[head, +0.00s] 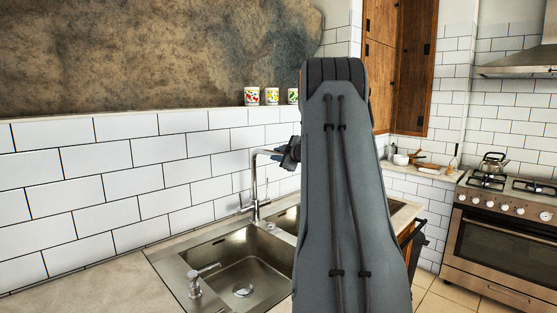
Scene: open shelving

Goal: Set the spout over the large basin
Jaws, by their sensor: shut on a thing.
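A metal faucet (256,200) stands upright at the wall side of the sink, with a tall neck. Its spout (264,152) bends off the top and points right. My gripper (285,156) is shut on the outer end of the spout, which it hides. The large basin (228,245) lies in front, to the lower left of the spout, with a drain in its floor. The spout points away from it, towards the second basin (286,222) behind, which my arm mostly hides.
A soap dispenser (195,284) stands on the sink's front left rim. Three small patterned cups (252,96) sit on the tiled ledge. A stove (505,240) with a kettle (492,163) is at the right. The countertop (110,288) at the left is bare.

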